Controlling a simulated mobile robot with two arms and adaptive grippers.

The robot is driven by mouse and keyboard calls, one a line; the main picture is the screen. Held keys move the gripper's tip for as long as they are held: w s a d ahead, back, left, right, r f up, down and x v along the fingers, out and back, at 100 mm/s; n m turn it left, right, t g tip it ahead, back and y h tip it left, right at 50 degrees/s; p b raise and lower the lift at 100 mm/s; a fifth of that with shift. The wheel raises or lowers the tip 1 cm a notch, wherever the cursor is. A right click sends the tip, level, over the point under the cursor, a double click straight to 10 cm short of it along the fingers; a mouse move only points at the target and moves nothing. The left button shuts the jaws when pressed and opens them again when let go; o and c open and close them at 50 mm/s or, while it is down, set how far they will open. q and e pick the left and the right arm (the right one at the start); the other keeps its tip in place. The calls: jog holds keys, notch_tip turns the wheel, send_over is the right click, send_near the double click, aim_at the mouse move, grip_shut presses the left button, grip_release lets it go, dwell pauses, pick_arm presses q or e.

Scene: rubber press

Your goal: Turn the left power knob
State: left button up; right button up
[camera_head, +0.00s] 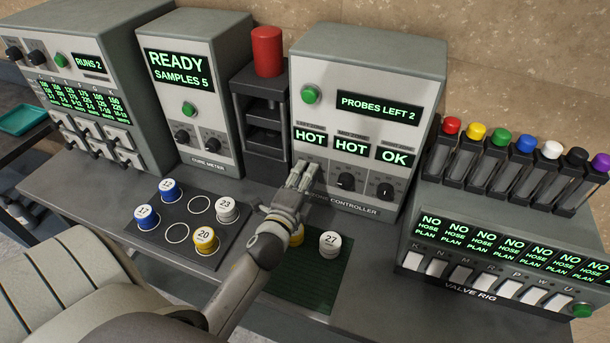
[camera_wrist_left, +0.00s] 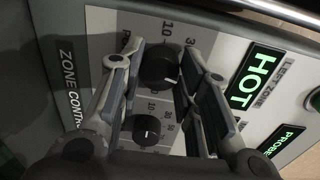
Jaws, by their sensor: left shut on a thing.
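The zone controller (camera_head: 370,68) is a grey box with a HOT, HOT, OK display row. My left gripper (camera_head: 304,172) is at its lower left front, below the left HOT display (camera_head: 310,137). In the head view the gripper hides the left power knob. In the left wrist view this dark round knob (camera_wrist_left: 160,66) sits between the two fingers of my left gripper (camera_wrist_left: 163,62), which are shut on it. The left zone's HOT display (camera_wrist_left: 257,76) is beside it. The middle knob (camera_head: 346,182) and right knob (camera_head: 385,190) are free. My right gripper is not in view.
A second knob (camera_wrist_left: 147,130) lies close below the gripped one in the wrist view. A press with a red top (camera_head: 267,52) stands left of the controller, the valve rig (camera_head: 470,294) right. Numbered pucks and a green mat (camera_head: 300,292) lie in front.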

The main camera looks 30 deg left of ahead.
pick_arm(q)
jog(key=shift+n, duration=1.1)
jog(key=o, duration=1)
jog(key=shift+a, duration=0.1)
jog(key=shift+s, duration=0.1)
jog(key=v, duration=1.2)
jog(key=shift+o, duration=0.3)
